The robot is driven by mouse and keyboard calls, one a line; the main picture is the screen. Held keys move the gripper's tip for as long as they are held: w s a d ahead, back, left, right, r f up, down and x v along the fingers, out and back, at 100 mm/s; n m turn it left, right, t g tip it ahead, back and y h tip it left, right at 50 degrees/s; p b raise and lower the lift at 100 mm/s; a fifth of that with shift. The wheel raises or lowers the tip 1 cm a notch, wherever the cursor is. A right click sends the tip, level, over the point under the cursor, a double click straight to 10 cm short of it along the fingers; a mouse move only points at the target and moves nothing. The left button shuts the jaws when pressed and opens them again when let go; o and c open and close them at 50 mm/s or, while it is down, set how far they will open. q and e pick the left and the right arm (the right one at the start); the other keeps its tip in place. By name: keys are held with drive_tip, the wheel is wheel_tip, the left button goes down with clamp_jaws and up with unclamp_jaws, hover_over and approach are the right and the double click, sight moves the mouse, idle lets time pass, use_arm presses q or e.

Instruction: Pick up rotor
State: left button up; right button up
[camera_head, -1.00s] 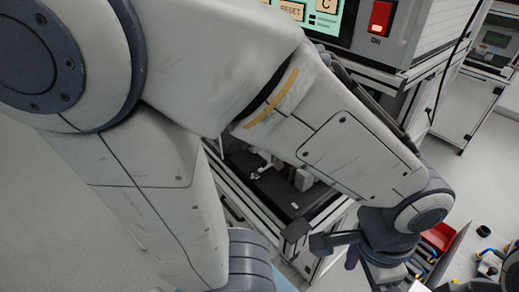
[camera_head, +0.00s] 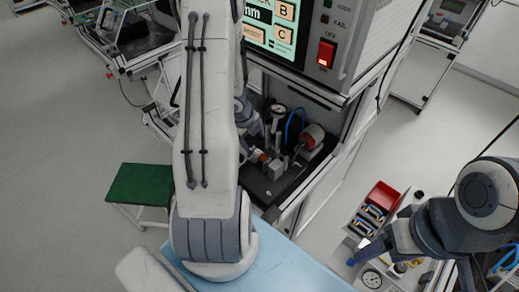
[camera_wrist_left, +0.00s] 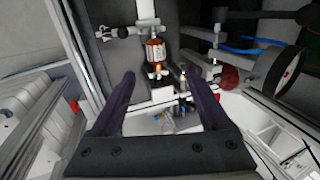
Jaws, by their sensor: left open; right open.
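A copper-red cylinder with a pale band, which looks like the rotor (camera_wrist_left: 155,50), sits in a fixture inside the test bench. In the left wrist view it lies ahead of and between the fingertips of my left gripper (camera_wrist_left: 165,88), which is open and empty, apart from it. In the head view my left gripper (camera_head: 252,125) reaches into the bench and is largely hidden behind my own forearm. A small reddish part (camera_head: 260,156) shows just below it there. My right gripper (camera_head: 378,250) is open and empty at the lower right, near the parts trays.
The bench holds a dial gauge (camera_head: 277,110), a blue hose (camera_head: 290,128) and a round red part (camera_head: 313,136), beside the left gripper. The tester with its red switch (camera_head: 326,53) overhangs above. A red bin (camera_head: 382,196) stands right. A green-topped stool (camera_head: 140,184) is left.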

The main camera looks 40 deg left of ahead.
sight(259, 153)
use_arm(q)
drive_tip(key=b+x, duration=0.2)
drive_tip(key=x, duration=0.2)
drive_tip(key=shift+f, duration=0.45)
drive_tip(key=b+x, duration=0.2)
drive_tip(key=x, duration=0.1)
drive_tip(key=b+x, duration=0.1)
drive_tip(key=shift+s+d+f, duration=0.1)
drive_tip(key=shift+s+f, duration=0.15)
drive_tip(key=shift+w+f+b, duration=0.2)
drive_tip(key=shift+f+b, duration=0.2)
clamp_jaws()
